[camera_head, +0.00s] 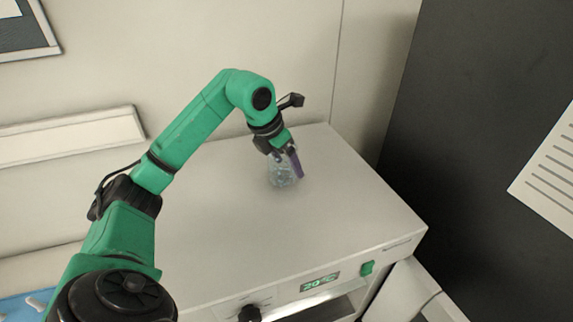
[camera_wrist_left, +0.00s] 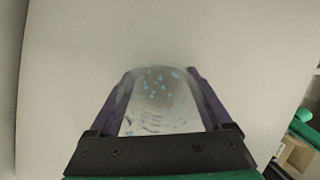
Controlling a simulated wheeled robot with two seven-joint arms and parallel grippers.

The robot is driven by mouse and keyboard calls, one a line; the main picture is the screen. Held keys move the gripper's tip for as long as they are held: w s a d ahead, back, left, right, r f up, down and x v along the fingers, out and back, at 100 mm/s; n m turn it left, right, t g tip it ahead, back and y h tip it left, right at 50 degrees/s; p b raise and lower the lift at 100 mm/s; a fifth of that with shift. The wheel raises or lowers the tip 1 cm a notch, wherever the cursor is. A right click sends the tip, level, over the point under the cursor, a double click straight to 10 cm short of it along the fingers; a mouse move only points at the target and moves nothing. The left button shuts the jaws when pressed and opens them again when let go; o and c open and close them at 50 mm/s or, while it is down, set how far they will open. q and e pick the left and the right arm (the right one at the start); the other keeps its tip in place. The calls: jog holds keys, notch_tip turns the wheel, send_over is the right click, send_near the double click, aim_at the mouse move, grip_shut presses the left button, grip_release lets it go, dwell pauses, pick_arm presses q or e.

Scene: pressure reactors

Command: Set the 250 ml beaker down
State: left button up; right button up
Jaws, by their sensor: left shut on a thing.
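A clear glass beaker (camera_head: 283,176) is at the top of a white cabinet-like device, toward its back right. In the left wrist view the beaker (camera_wrist_left: 160,97) sits between the two purple fingers, with pale blue specks on its glass. My left gripper (camera_head: 293,160) is shut on the beaker from above and behind. The beaker looks roughly upright. I cannot tell whether its base touches the white surface. My right gripper is in neither view.
The white device (camera_head: 230,230) has a wide, bare top around the beaker. Its front carries a 20 °C display (camera_head: 320,282), a black knob (camera_head: 250,313) and a green switch (camera_head: 367,268). A wall stands behind, and a dark panel (camera_head: 470,120) rises at the right.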

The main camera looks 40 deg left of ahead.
pick_arm(q)
jog(key=shift+s+f, duration=0.1)
jog(key=shift+f, duration=0.4)
jog(key=shift+w+a+f, duration=0.15)
jog(key=shift+w+f, duration=0.1)
jog(key=o, duration=1.2)
jog(key=shift+s+r, duration=0.1)
